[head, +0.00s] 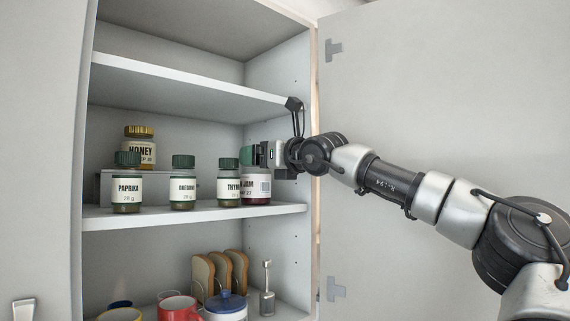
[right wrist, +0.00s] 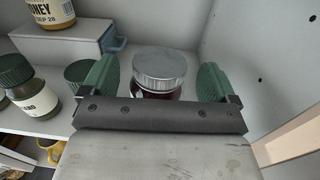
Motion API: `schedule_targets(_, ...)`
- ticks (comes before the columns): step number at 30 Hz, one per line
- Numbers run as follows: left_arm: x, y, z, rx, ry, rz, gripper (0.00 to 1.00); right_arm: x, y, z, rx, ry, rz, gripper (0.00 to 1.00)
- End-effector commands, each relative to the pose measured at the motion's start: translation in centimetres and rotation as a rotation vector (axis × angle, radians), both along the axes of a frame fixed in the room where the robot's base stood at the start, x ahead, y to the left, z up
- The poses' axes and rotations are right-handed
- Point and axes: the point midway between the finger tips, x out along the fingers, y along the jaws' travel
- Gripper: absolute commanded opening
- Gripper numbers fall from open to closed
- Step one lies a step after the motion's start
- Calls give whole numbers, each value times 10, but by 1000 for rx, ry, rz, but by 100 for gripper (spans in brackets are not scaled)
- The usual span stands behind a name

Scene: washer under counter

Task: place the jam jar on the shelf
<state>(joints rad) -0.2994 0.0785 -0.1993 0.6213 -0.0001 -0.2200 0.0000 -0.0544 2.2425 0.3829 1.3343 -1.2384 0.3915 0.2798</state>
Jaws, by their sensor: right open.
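The jam jar (head: 257,190), with a dark red body and a white label, stands upright on the middle shelf (head: 190,214) at its right end. Its silver lid (right wrist: 160,66) shows in the right wrist view. My right gripper (head: 259,156) reaches in from the right at the jar's upper part and hides its lid in the head view. In the right wrist view the green fingers of this gripper (right wrist: 155,82) are open, one on each side of the jar, with a gap on both sides. My left gripper is not in view.
The thyme jar (head: 228,182) stands close left of the jam jar, with oregano (head: 183,188) and paprika (head: 127,190) further left. A honey jar (head: 140,150) sits on a grey box behind. The cabinet side wall is close on the right. Mugs and a toast rack (head: 222,272) stand below.

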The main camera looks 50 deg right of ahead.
Motion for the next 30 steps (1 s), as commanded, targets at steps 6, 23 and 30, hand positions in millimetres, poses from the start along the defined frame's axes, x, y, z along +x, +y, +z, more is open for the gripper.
schedule_targets(6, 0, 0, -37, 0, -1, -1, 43, -51, 4, -6, 1, -6, 1, 90)
schedule_targets(23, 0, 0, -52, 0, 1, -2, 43, -90, 6, -2, 0, 0, 0, 90)
schedule_targets(30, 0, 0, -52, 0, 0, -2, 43, -79, 2, -20, 40, 0, 33, 90)
